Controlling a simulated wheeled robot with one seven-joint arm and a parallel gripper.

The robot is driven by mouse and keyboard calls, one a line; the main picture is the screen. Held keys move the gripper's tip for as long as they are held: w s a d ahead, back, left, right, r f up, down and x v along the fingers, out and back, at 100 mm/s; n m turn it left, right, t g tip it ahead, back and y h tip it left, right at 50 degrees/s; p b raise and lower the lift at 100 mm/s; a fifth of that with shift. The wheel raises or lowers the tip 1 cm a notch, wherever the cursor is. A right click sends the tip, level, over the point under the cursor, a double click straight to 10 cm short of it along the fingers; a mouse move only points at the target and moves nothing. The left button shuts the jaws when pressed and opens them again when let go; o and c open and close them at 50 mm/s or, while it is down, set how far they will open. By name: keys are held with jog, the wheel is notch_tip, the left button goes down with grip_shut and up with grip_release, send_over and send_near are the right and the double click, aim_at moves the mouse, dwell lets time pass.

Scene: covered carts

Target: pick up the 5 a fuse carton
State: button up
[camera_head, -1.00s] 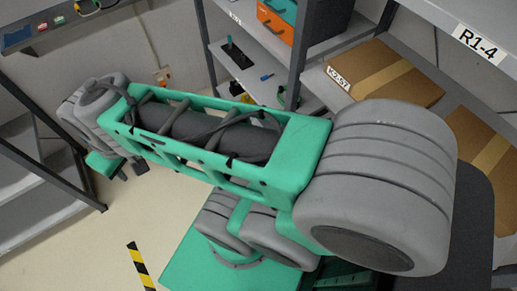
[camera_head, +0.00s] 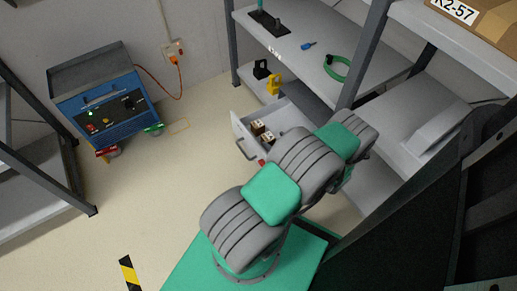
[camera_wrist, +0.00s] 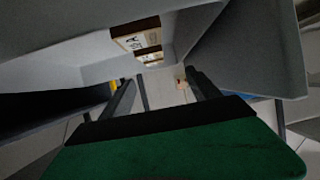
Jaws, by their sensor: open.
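An open grey drawer (camera_head: 239,128) sticks out low under the shelf unit in the head view. Small brown-and-white cartons (camera_head: 268,138) stand inside it. In the wrist view, cartons (camera_wrist: 137,38) with dark ends and printed pale faces show between the grey drawer walls (camera_wrist: 215,40). Their print is too small to read surely, so I cannot tell which is the 5 A one. My gripper (camera_wrist: 160,80) is open, its two dark fingers apart with nothing between them, pointing toward the drawer. In the head view my arm hides it.
Black and yellow items (camera_head: 273,84) sit on the lower shelf above the drawer. A green ring (camera_head: 337,68) and a blue tool (camera_head: 308,45) lie on the shelf above. A blue powered box (camera_head: 105,105) stands at left.

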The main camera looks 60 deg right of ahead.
aim_at(269, 137)
jog(key=f, duration=0.1)
jog(key=s+f, duration=0.1)
jog(key=shift+s+d+f+h+b, duration=0.2)
jog(key=shift+f+h+b, duration=0.1)
jog(key=shift+f+b, duration=0.1)
jog(key=shift+w+d+f, duration=0.1)
jog(key=shift+f, duration=0.15)
jog(key=b+x, duration=0.3)
jog(key=x, duration=0.4)
jog(key=shift+w+r, duration=0.1)
jog(key=shift+w, duration=0.25)
jog(key=shift+c, duration=0.4)
jog(key=c, duration=1.4)
jog(key=shift+r, duration=0.15)
